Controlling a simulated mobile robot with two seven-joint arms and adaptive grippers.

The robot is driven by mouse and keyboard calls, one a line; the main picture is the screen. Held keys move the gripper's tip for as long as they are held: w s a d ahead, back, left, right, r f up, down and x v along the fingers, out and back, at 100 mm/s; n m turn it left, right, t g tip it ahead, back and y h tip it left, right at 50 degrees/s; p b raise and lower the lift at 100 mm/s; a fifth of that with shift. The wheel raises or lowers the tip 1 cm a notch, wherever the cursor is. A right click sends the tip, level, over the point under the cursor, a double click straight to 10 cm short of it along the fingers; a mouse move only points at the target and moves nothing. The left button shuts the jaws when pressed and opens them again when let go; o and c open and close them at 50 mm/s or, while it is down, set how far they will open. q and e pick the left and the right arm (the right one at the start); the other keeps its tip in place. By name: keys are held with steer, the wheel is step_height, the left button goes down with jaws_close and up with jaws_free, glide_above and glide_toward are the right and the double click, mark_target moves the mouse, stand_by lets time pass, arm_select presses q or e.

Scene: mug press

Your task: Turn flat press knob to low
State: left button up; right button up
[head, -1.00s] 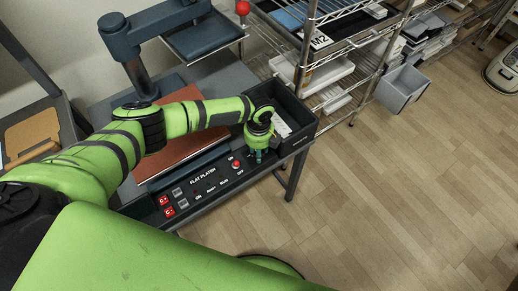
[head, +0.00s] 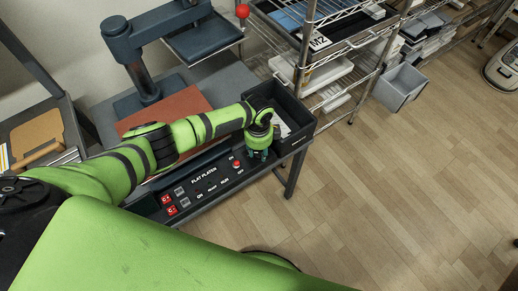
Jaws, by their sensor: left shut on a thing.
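The flat press has a dark front control panel (head: 204,187) lettered FLAT PLATEN, with red displays at its left and a red button (head: 236,164) toward its right. My left gripper (head: 258,156) points down at the panel's right end, just right of the red button. It is shut on the press knob, which its fingers and wrist hide. The knob's pointer and low mark cannot be seen. My right gripper is not in view.
A reddish-brown platen pad (head: 185,107) lies behind my left arm, with the press's raised upper plate (head: 203,40) above it. A black open bin (head: 297,117) stands close behind the gripper. A wire shelf (head: 320,55) is farther back.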

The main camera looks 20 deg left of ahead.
mark_target(257, 152)
arm_select(q)
steer(key=shift+w+a+r, duration=0.1)
steer(key=shift+w+a, duration=0.1)
steer(key=shift+a, duration=0.2)
steer(key=o, duration=1.1)
steer(key=shift+o, duration=0.2)
steer(key=shift+s, duration=0.1)
steer(key=shift+d, duration=0.15)
steer(key=shift+r, duration=0.25)
step_height(257, 152, up, 11)
steer(key=shift+r, duration=0.2)
